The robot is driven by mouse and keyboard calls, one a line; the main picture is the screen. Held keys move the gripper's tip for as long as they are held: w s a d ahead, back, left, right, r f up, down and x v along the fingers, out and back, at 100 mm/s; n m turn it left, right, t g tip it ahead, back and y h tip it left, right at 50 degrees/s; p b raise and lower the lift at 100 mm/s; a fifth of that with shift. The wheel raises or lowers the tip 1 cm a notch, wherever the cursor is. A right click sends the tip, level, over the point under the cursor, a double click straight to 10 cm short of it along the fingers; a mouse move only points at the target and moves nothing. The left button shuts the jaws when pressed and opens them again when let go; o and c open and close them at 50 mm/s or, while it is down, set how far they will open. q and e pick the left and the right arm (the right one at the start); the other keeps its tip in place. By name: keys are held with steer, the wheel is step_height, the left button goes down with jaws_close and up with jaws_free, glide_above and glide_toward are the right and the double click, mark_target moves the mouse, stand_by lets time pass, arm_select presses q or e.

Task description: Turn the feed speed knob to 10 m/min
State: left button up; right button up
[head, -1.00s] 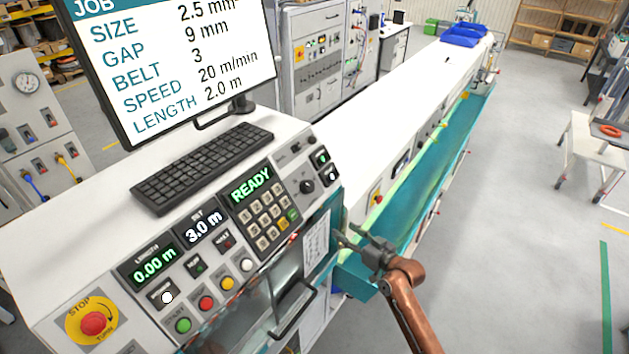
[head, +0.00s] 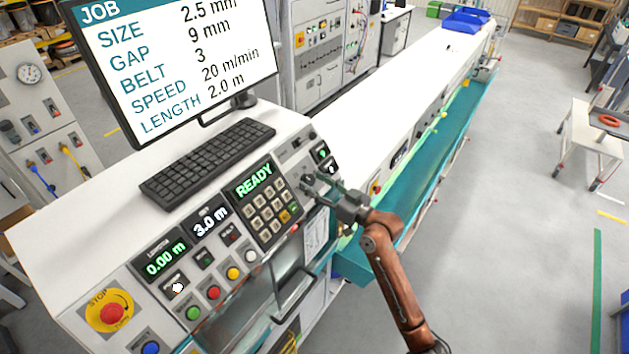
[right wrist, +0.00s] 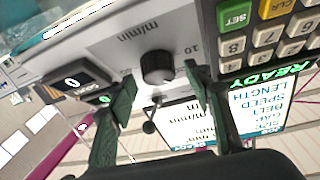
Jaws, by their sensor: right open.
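The feed speed knob (right wrist: 157,67) is a round black knob on the grey panel, with "m/min" and "10" printed upside down beside it in the right wrist view. My right gripper (right wrist: 160,76) is open, with one fingertip to each side of the knob in that view. The fingers do not visibly touch it, and I cannot tell whether they reach around it. In the head view, my right gripper (head: 322,188) is at the panel's right end, partly covering the knob (head: 308,179). The knob's exact setting is too small to read. My left gripper is not in view.
A keypad (head: 266,210) and a green READY display (head: 254,180) lie left of the knob. A screen (head: 175,55) reads speed 20 m/min. A keyboard (head: 208,162), coloured buttons and a red stop button (head: 112,313) are farther left. A teal trough (head: 420,190) runs along the right.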

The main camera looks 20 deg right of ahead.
steer(key=shift+w, duration=0.1)
steer(key=shift+c, duration=0.4)
